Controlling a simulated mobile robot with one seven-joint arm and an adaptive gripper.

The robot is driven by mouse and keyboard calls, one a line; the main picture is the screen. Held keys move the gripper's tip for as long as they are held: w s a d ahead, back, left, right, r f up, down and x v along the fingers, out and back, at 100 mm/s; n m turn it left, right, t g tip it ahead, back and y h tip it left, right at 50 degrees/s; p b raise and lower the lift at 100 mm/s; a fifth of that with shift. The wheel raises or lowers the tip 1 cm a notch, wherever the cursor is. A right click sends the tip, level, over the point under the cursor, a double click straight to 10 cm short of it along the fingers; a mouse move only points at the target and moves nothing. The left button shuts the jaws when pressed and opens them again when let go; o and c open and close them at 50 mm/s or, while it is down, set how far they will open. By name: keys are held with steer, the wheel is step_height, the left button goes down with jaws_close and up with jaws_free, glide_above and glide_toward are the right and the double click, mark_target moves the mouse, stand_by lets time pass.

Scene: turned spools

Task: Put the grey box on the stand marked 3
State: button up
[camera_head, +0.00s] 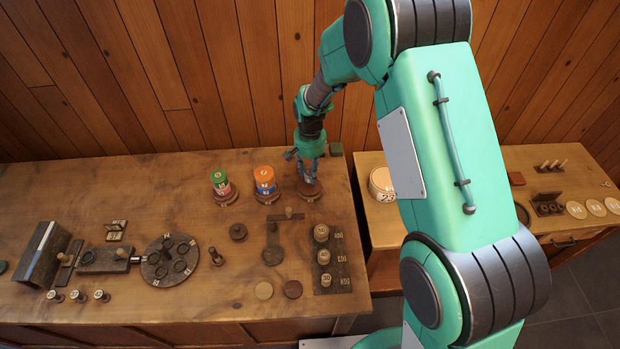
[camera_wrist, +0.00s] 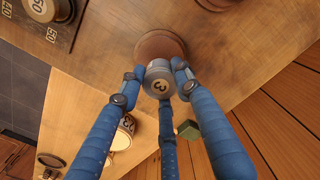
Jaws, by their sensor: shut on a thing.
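The grey box (camera_wrist: 159,76) is a small round tin with a pale label reading 3. My gripper (camera_head: 308,176) is shut on it, with blue fingers on its sides, as the wrist view (camera_wrist: 158,78) shows. A round reddish-brown stand (camera_wrist: 160,45) lies directly beyond the box in the wrist view. In the head view this stand (camera_head: 312,194) is the rightmost of three in a row, under my fingers. I cannot tell whether the box touches it. No number on this stand is readable. In the head view my fingers mostly hide the box.
Close left stand an orange-and-blue tin stack (camera_head: 264,181) and a green-and-red one (camera_head: 220,182), each on a stand. A green block (camera_head: 336,149) is behind right. A dark board with wooden spools (camera_head: 323,256) is in front. A second table (camera_head: 377,222) is right, across a gap.

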mark_target(310, 171)
steer(key=shift+f, duration=1.75)
steer(key=shift+f, duration=0.15)
steer(key=o, duration=1)
steer(key=shift+c, duration=0.2)
step_height(310, 171, up, 12)
steer(key=shift+r, duration=0.15)
